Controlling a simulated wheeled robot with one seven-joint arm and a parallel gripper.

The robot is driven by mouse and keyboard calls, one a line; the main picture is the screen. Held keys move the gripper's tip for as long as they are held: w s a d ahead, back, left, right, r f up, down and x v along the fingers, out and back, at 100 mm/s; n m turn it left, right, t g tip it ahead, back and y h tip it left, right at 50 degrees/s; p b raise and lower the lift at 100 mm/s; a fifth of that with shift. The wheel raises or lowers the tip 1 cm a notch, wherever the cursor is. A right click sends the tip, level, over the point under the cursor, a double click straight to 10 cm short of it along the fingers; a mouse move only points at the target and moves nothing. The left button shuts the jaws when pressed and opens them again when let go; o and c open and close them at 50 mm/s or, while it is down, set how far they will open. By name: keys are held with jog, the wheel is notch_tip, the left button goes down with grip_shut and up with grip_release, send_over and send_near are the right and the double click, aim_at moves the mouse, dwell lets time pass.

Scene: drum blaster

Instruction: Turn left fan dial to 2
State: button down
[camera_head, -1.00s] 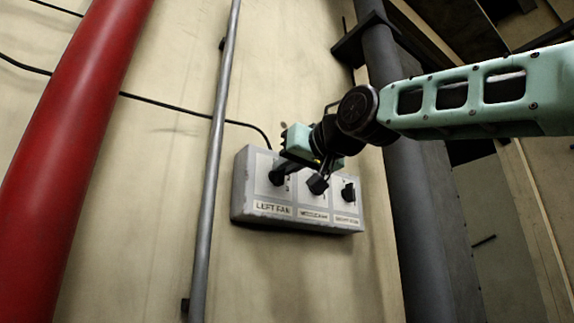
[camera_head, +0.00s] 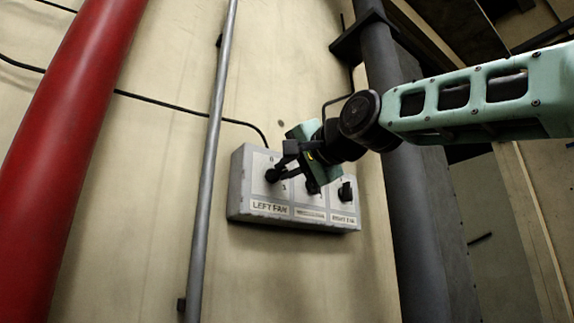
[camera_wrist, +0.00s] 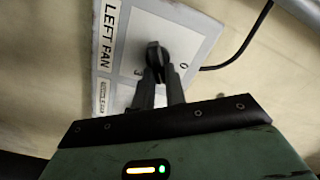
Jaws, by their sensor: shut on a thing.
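The grey control box (camera_head: 238,205) is on the wall, with labels reading LEFT FAN (camera_head: 269,207), a middle one too small to read, and RIGHT FAN (camera_head: 343,219). The black left fan dial (camera_head: 272,176) is on the left panel; it also shows in the wrist view (camera_wrist: 154,53). My gripper (camera_head: 280,170) is shut on this dial, and its two fingers (camera_wrist: 158,78) flank it in the wrist view. A 0 and a 3 show on the panel near the dial. The dial's exact pointing is partly hidden by the fingers.
The middle dial (camera_head: 312,187) is partly behind my gripper. The right fan dial (camera_head: 345,192) is clear. A thin grey pipe (camera_head: 210,160) and a thick red pipe (camera_head: 75,150) run left of the box. A dark column (camera_head: 405,220) stands to the right.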

jog(key=shift+f+m+p, duration=0.2)
jog(key=shift+m+p, duration=0.2)
jog(key=shift+m, duration=1.8)
jog(key=c, duration=1.4)
grip_release()
jog(key=shift+d, duration=0.1)
jog(key=shift+c, duration=0.2)
jog(key=b+v, duration=0.8)
jog(key=v, duration=0.9)
